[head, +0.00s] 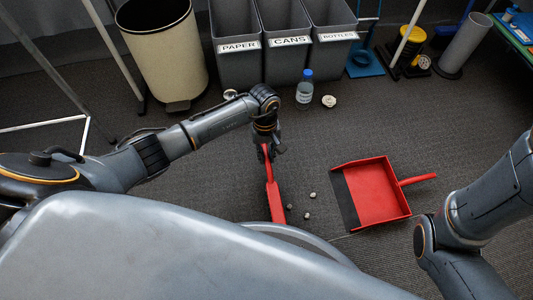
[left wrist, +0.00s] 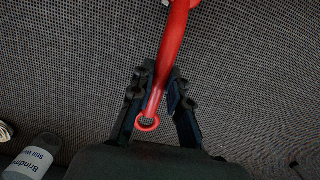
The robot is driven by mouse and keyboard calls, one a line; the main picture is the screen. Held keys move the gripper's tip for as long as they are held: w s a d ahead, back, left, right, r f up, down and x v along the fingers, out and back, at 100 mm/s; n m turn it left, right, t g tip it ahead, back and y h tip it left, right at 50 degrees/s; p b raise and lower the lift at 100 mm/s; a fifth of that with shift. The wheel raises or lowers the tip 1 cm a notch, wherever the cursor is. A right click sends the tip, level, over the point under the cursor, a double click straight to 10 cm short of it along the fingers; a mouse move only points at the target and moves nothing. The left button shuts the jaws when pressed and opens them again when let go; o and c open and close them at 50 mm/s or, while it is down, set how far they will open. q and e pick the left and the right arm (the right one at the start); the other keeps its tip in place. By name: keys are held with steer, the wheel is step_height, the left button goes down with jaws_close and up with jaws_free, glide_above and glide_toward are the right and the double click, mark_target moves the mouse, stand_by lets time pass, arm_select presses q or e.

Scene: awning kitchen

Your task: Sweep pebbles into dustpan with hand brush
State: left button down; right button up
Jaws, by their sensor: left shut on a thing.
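A red hand brush (head: 273,196) is on or just above the grey carpet, left of the pebbles. My left gripper (head: 267,152) is shut on its handle, which also shows between the fingers in the left wrist view (left wrist: 170,52). Several small pale pebbles (head: 307,215) lie on the carpet between the brush and the dustpan. The red dustpan (head: 378,190) lies flat, its dark lip facing left toward the pebbles and its handle pointing right. Part of my right arm shows at the right edge; its gripper is out of view.
Grey bins marked paper (head: 238,62), cans (head: 290,60) and bottles (head: 334,57) stand at the back, beside a cream bin (head: 167,55). A water bottle (head: 304,92) and a small round pale thing (head: 329,101) are in front of them. Carpet around the dustpan is clear.

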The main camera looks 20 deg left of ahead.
arm_select(q)
steer(key=shift+f+b, duration=0.45)
steer(key=shift+f, duration=0.05)
stand_by(0.5)
steer(key=shift+r, duration=0.15)
steer(key=shift+w+d+b, duration=0.55)
steer(key=shift+d, duration=0.25)
steer(key=shift+w+d+b, duration=0.55)
steer(key=shift+d+b, duration=0.05)
steer(key=shift+d, duration=0.25)
steer(key=shift+w+d+b, duration=0.55)
steer(key=shift+d, duration=0.25)
steer(key=shift+w+d+b, duration=0.55)
steer(key=shift+d+b, duration=0.2)
steer(key=shift+d, duration=0.05)
steer(key=shift+w+d+b, duration=0.55)
steer(key=shift+d+b, duration=0.15)
steer(key=shift+d, duration=0.15)
steer(key=shift+w+d+b, duration=0.55)
steer(key=shift+d+b, duration=0.2)
steer(key=shift+d, duration=0.05)
steer(key=shift+w+d+b, duration=0.55)
steer(key=shift+w+d, duration=0.25)
steer(key=shift+d, duration=0.35)
steer(key=shift+w+d, duration=0.45)
steer(key=shift+d, duration=0.2)
steer(key=shift+w+d, duration=0.4)
steer(key=shift+d, duration=0.25)
